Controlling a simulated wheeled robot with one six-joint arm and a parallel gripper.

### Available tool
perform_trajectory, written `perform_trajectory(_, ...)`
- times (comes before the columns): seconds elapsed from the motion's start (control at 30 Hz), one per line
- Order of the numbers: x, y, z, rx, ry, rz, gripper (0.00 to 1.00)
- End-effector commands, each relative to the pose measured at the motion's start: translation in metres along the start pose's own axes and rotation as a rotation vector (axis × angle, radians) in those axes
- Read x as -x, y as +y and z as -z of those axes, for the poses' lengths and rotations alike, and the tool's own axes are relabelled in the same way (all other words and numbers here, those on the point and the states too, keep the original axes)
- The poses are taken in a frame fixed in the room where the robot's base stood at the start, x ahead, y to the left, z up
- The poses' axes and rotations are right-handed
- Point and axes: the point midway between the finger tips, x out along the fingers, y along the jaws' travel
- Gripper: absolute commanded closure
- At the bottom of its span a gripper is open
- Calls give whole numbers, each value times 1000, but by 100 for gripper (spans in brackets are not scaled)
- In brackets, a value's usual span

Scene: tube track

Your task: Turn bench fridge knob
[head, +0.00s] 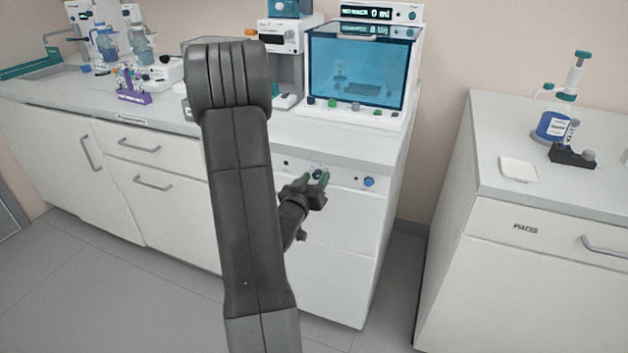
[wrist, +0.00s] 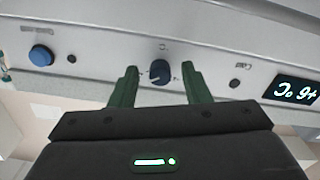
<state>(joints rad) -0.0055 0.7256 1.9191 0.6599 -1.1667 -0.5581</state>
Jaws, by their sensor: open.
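The fridge knob (head: 318,174) is a small dark blue dial on the white front panel under the bench top. In the wrist view the knob (wrist: 160,72) has a white pointer mark and sits between my two green fingers. My gripper (head: 315,181) is open at the panel; its fingers (wrist: 159,88) stand on either side of the knob with a gap showing on each side. I cannot tell how far the fingertips are from the panel. My dark arm hides the left part of the panel in the head view.
A blue button (wrist: 41,55) is on the same panel, also seen in the head view (head: 369,181). A lit display (wrist: 297,90) is at the panel's other end. A teal-windowed cabinet (head: 358,68) stands on the bench above. A separate counter (head: 500,200) stands right, across a floor gap.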

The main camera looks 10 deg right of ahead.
Motion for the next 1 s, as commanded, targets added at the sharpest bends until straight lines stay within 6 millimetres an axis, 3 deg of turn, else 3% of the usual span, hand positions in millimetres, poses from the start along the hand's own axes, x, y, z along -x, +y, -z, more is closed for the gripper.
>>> perform_trajectory(0.2, 0, 0, 0, 0, 0, 0, 57)
perform_trajectory(0.43, 0, 0, 0, 0, -1, 0, 100)
perform_trajectory(0.77, 0, 0, 0, 35, -1, 0, 100)
perform_trajectory(1.0, 0, 0, 0, 168, -1, 0, 100)
